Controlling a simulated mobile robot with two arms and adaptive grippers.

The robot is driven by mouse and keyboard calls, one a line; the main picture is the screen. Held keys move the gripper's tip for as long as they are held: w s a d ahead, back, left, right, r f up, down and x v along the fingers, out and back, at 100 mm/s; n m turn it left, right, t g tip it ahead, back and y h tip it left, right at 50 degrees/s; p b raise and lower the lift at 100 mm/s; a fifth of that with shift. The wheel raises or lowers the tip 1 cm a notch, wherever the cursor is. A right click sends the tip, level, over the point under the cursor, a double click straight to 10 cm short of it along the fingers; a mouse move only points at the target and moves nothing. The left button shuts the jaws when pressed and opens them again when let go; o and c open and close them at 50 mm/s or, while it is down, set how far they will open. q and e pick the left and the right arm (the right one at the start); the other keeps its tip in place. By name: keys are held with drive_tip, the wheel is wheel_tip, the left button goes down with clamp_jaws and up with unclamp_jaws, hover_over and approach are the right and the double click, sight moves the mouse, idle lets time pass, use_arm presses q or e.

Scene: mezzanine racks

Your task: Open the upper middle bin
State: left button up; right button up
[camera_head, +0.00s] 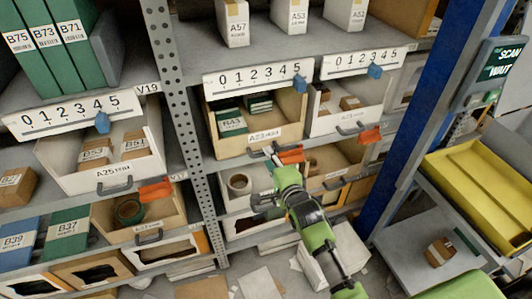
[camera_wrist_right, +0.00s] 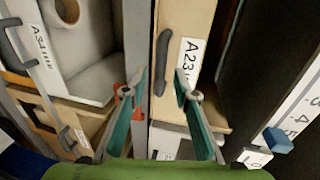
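The upper middle bin (camera_head: 229,148) is a tan open-topped bin with a label reading A23 and a dark handle on its front. My right gripper (camera_head: 272,160) is just below and in front of this bin's front. In the right wrist view, my right gripper (camera_wrist_right: 160,92) has its two teal fingers apart with nothing between them. The bin's front (camera_wrist_right: 182,22) and its dark handle (camera_wrist_right: 163,62) lie just beyond the fingertips, and I see no contact. My left gripper is not in view.
A white bin marked A25 (camera_head: 78,180) is on the left; another white bin (camera_head: 335,122) is on the right. Orange tabs (camera_head: 290,154) stick out by the bin's lower right. A perforated post (camera_head: 178,90) and a blue post (camera_head: 405,120) flank the bay.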

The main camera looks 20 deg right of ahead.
drive_tip(key=x, duration=0.3)
drive_tip(key=shift+w+f, duration=0.1)
drive_tip(key=shift+w, duration=0.2)
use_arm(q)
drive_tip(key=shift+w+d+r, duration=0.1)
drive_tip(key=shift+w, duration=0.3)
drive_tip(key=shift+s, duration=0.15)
use_arm(e)
drive_tip(key=shift+c, duration=0.4)
clamp_jaws()
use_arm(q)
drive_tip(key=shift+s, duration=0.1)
